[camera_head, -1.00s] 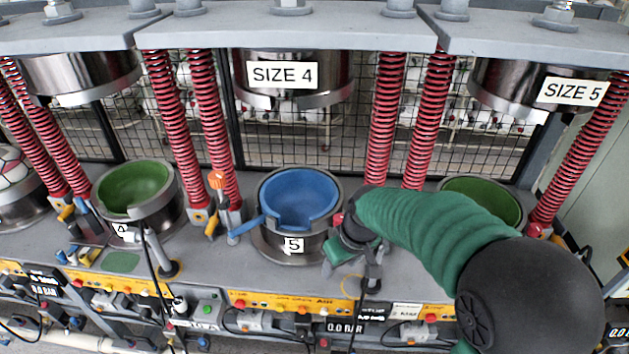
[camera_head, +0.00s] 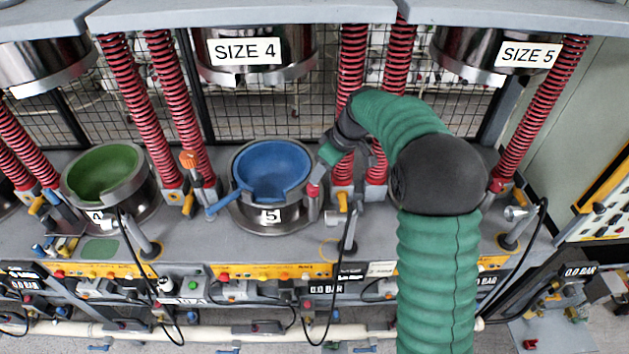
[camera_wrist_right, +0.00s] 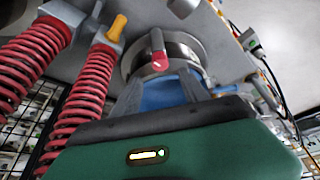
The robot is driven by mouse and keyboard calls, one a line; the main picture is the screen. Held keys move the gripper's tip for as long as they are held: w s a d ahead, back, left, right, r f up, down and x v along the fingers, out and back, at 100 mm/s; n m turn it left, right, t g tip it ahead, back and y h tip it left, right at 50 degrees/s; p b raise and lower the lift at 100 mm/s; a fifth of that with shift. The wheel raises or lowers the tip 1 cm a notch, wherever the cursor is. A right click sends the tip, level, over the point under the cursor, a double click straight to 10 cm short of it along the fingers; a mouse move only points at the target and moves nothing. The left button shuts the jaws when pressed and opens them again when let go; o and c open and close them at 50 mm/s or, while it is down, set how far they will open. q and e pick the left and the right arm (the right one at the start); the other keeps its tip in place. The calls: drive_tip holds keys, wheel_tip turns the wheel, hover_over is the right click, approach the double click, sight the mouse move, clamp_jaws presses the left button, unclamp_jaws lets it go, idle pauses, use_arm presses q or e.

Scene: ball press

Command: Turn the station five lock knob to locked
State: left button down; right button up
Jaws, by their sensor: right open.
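My right gripper (camera_head: 322,170) is just above and behind this tip, apparently empty. In the right wrist view the gripper's two fingers (camera_wrist_right: 161,88) are spread, with the red tip (camera_wrist_right: 158,62) and the blue bowl beyond them. My left gripper is not in view.
Red springs (camera_head: 351,100) rise close behind my right gripper. A yellow handle (camera_head: 342,202) stands right of the post. An orange-topped post (camera_head: 188,160) and a blue lever (camera_head: 222,203) are left of the cup.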

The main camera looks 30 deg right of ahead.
sight(313, 189)
drive_tip(key=p+x, duration=0.1)
drive_tip(key=x, duration=0.7)
drive_tip(key=shift+d, duration=0.15)
clamp_jaws()
